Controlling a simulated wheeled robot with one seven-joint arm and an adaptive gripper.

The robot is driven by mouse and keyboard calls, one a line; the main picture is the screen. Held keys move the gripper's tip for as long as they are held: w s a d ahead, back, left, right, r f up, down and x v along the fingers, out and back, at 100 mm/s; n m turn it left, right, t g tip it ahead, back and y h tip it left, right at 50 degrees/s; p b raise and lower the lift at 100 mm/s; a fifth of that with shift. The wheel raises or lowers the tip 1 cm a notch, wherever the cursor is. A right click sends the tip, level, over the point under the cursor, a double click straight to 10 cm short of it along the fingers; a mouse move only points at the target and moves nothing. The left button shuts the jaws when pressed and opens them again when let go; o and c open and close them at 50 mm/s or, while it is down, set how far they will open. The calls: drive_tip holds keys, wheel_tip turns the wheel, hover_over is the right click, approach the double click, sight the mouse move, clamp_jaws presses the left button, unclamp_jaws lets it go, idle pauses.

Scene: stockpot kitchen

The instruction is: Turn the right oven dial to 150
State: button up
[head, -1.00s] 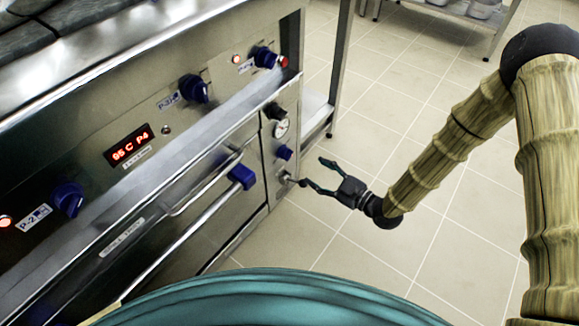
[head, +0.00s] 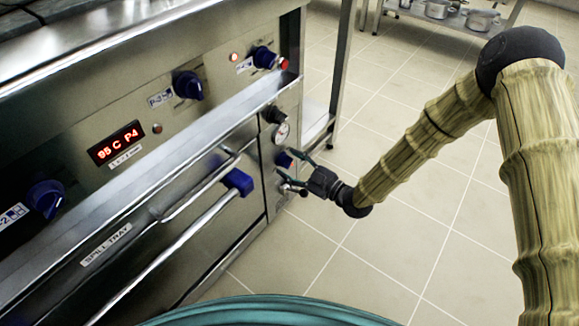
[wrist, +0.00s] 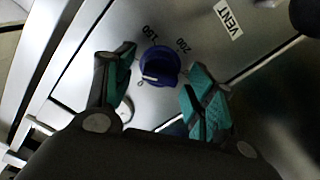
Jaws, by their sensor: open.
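The blue oven dial (wrist: 160,66) is near the middle of the wrist view, on a steel panel with the marks 150 and 200 above it. A white mark on the dial points to the lower left, away from the 150. My gripper (wrist: 161,62) is open, one finger on each side of the dial; I cannot tell whether either touches it. In the head view this small blue dial (head: 283,159) is low on the oven's right end, and my gripper (head: 288,168) is right at it, partly overlapping it.
The blue-ended handle bar (head: 190,238) sticks out to the left. A VENT label (wrist: 230,18) is on the panel. Open tiled floor (head: 400,230) lies to the right.

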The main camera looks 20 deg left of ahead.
drive_tip(key=shift+w+a, duration=0.2)
drive_tip(key=shift+a, duration=0.35)
drive_tip(key=c, duration=1)
drive_tip(key=shift+r, duration=0.1)
